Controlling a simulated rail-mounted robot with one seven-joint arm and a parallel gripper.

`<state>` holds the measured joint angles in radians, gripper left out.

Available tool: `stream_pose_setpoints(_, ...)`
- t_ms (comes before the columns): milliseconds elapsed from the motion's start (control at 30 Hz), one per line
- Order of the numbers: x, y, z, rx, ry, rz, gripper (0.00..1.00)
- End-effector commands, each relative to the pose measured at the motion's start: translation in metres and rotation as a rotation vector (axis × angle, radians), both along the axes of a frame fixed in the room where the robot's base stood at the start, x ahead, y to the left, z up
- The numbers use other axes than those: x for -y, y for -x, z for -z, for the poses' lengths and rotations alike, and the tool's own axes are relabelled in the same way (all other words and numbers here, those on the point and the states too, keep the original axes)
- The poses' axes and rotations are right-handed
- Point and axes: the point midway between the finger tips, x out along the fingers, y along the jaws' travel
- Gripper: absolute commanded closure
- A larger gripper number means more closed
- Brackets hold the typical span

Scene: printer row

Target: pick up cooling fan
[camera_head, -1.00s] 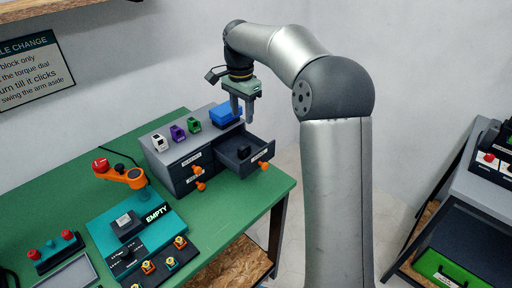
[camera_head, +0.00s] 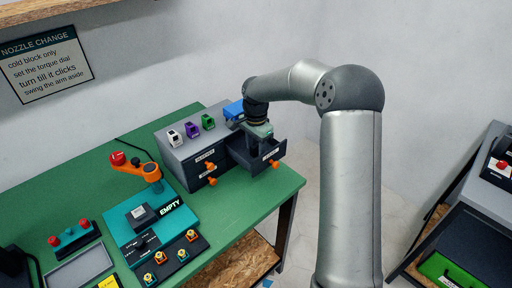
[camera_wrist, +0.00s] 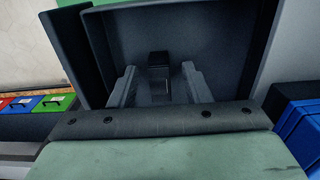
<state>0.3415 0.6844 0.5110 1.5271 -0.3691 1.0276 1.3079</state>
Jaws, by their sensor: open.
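The cooling fan looks to be the small dark block (camera_wrist: 159,68) lying in the open drawer; in the wrist view it sits between and just beyond my fingertips. My gripper (camera_wrist: 158,82) is open, with a finger on either side of the block's line and nothing held. In the head view my gripper (camera_head: 262,140) reaches down into the open drawer (camera_head: 270,158), and its body hides the block there. Whether the fingers touch the block cannot be told.
The grey drawer cabinet (camera_head: 180,155) carries white, purple and green small blocks and a blue box (camera_head: 234,110) on top. The drawer walls (camera_wrist: 252,50) stand close around my fingers. A teal station marked EMPTY (camera_head: 168,222) and an orange arm (camera_head: 151,172) stand at left.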

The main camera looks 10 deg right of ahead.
Motion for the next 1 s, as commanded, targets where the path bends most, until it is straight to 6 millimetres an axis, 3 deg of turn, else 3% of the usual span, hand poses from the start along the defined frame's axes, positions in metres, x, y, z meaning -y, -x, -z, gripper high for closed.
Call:
stream_pose_setpoints(267,0.0,0.0,0.003,0.0,0.0,0.0,0.59)
stream_pose_setpoints(400,0.0,0.0,0.003,0.0,0.0,0.0,0.98)
stream_pose_setpoints(433,0.0,0.0,0.003,0.0,0.0,0.0,1.0)
stream_pose_setpoints(767,0.0,0.0,0.002,0.001,0.0,0.0,1.0)
stream_pose_setpoints(1000,0.0,-0.001,-0.019,0.005,0.001,0.001,1.0)
